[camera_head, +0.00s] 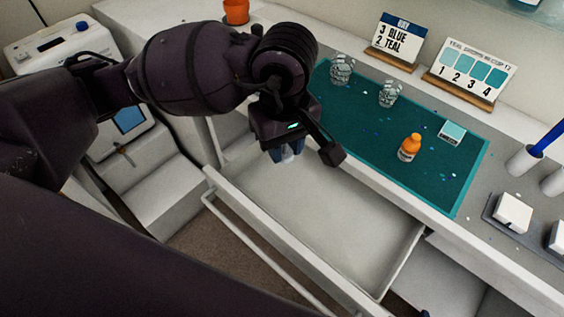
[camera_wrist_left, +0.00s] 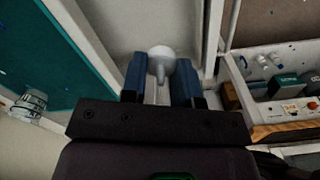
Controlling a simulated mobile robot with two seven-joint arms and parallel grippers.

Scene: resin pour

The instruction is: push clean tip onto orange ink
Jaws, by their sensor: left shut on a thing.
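The orange ink bottle (camera_head: 409,149) stands upright on the teal mat (camera_head: 352,133) on the counter. My left gripper (camera_head: 287,151) is over the open drawer, to the left of the bottle and apart from it. In the left wrist view my left gripper (camera_wrist_left: 160,83) is shut on a pale tip (camera_wrist_left: 160,58), which has a wide round end and a narrower stem. The tip is mostly hidden by the gripper in the head view. My right gripper is not clearly in view.
The open white drawer (camera_head: 345,222) looks empty. Two clear cups (camera_head: 342,69) (camera_head: 388,93) stand on the mat near a teal swatch card (camera_head: 452,131). Signs stand behind. The left wrist view shows a tray (camera_wrist_left: 262,117) with several small items.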

